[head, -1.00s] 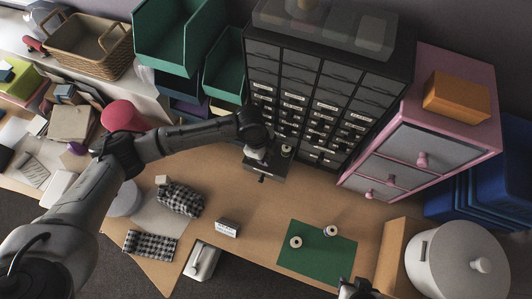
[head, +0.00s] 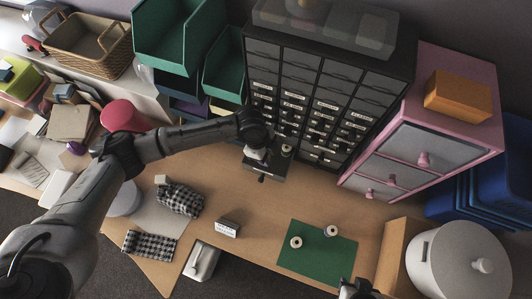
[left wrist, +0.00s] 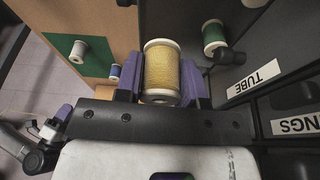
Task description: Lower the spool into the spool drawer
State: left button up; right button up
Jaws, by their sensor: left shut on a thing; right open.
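My left gripper (head: 257,153) is over the pulled-out dark drawer (head: 266,171) at the front of the cabinet. In the left wrist view its purple fingers (left wrist: 160,85) are shut on a yellow spool (left wrist: 161,68) with pale ends. The spool is over or inside the drawer; its exact height above the drawer floor is hard to tell. A green spool (left wrist: 213,36) stands in the same drawer, to the right of the held one; it also shows in the head view (head: 286,150). My right gripper (head: 358,289) is open at the bottom edge, partly cut off.
The dark drawer cabinet (head: 322,105) rises behind the open drawer. Two spools (head: 296,242) (head: 331,231) stand on a green mat (head: 315,262). A small labelled box (head: 227,228) and checked cloth (head: 180,200) lie on the table. A pink drawer unit (head: 460,75) stands right.

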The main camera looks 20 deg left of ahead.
aim_at(265, 169)
pick_arm(q)
jog(key=shift+f+b, duration=0.45)
jog(key=shift+f, duration=0.8)
jog(key=shift+f+b, duration=0.45)
jog(key=shift+f, duration=0.8)
jog(key=shift+a+f, duration=0.15)
jog(key=shift+f, duration=0.05)
jog(key=o, duration=1)
jog(key=shift+r, duration=0.25)
jog(key=v, duration=1.4)
jog(key=shift+w+d+r, duration=0.25)
